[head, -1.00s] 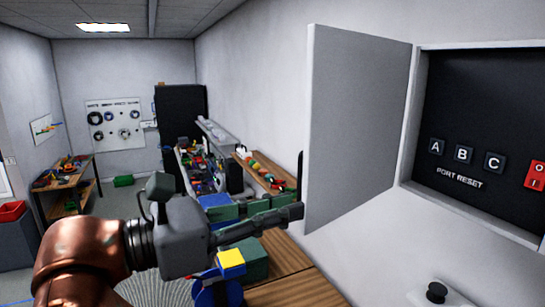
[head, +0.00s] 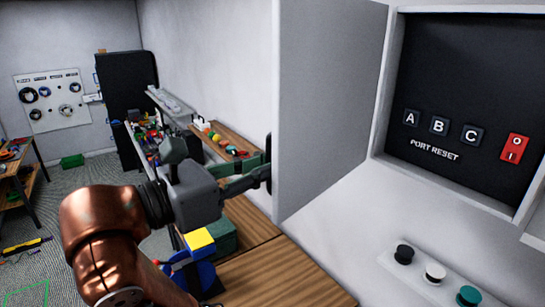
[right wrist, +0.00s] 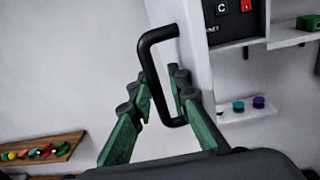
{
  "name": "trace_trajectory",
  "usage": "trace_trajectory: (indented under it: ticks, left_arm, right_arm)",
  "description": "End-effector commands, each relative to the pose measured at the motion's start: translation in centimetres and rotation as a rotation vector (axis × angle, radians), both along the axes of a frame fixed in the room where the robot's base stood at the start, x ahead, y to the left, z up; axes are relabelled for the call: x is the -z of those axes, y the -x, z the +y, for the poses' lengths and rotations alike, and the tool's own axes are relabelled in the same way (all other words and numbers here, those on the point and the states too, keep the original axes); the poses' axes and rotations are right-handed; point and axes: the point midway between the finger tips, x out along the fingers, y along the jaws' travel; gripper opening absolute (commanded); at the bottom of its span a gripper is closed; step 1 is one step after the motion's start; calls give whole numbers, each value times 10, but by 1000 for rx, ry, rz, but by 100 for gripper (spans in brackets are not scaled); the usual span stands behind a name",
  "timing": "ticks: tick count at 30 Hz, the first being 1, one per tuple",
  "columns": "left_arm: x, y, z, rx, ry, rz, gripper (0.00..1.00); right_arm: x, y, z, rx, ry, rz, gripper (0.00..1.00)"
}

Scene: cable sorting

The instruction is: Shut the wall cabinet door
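The wall cabinet (head: 385,125) is on the right in the head view. Its grey door (head: 330,110) stands wide open, swung out to the left. A black bar handle (head: 268,165) is on the door's free edge and shows large in the right wrist view (right wrist: 151,75). My right gripper (right wrist: 160,82) is at this handle, with its green and dark fingers apart on either side of the bar. A gap shows between bar and right finger; whether the left finger touches is unclear. My left gripper is not in view.
A wooden worktop (head: 265,280) with a yellow-topped block (head: 200,241) lies below the door. A ledge with round knobs (head: 435,272) is under the cabinet. A shelf edge (head: 535,228) is at far right. The wall in front of the cabinet is clear.

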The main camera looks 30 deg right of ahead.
Motion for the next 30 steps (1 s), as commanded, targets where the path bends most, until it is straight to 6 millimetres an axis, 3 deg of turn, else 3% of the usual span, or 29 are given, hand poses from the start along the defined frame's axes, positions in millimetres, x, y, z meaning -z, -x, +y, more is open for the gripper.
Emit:
trace_trajectory:
  ticks: [6,9,17,30]
  left_arm:
    - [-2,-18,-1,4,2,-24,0]
    - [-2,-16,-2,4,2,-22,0]
    - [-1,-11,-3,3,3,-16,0]
    - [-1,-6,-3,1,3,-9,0]
  right_arm:
    - [0,1,-4,3,1,-1,16]
    - [0,1,-4,3,0,-1,16]
    - [0,1,-4,2,0,-1,0]
    - [0,1,-3,2,2,-1,0]
